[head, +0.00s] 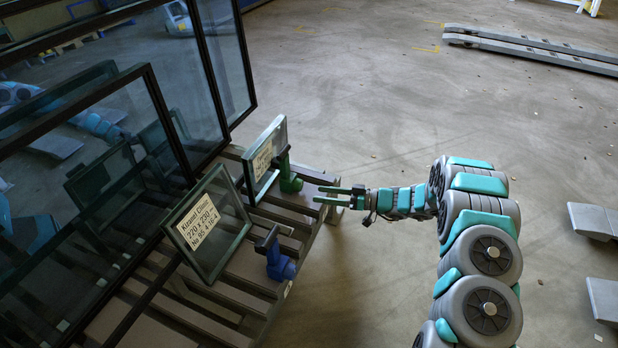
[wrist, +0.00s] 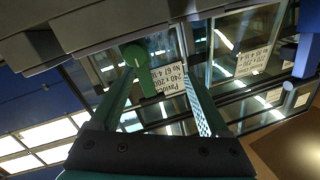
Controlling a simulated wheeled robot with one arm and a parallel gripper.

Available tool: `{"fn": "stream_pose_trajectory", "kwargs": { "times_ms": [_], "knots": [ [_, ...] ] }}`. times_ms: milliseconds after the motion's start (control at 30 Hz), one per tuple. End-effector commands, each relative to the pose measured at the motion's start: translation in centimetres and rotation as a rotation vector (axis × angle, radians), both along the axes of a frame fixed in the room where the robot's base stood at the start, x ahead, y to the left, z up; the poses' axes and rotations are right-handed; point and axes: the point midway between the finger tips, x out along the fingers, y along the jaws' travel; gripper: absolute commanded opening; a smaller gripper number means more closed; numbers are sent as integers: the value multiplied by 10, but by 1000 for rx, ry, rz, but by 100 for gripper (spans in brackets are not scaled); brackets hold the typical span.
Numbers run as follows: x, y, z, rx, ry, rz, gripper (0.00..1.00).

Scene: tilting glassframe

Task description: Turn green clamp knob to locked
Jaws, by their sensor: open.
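The green clamp (head: 288,180) stands on the rack's right edge, by the lower corner of the small far glass frame. In the wrist view its round green knob (wrist: 135,55) faces me, with a small pale mark and a green arm extending downward in the picture. My gripper (head: 328,195) is open and empty, just right of the green clamp, its fingers pointing left at it. In the wrist view the knob lies beyond the tip of the left finger, left of the middle of the gripper (wrist: 160,76). I see no contact.
A blue clamp (head: 279,259) stands nearer on the same slatted rack (head: 255,287), beside a labelled glass frame (head: 207,224). Large dark-framed panes (head: 95,165) stand at left. The floor right of the rack is open around my arm.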

Motion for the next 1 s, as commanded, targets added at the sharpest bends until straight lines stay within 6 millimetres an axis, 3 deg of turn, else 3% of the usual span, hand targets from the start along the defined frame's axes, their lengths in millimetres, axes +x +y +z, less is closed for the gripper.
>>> {"fn": "stream_pose_trajectory", "kwargs": {
  "times_ms": [100,333,733,1000],
  "knots": [
    [12,-6,-12,28,-62,-47,79],
    [21,-6,-20,43,-113,-78,79],
    [35,48,-19,45,-114,-75,79],
    [41,65,-19,44,-113,-77,79]
  ]
}}
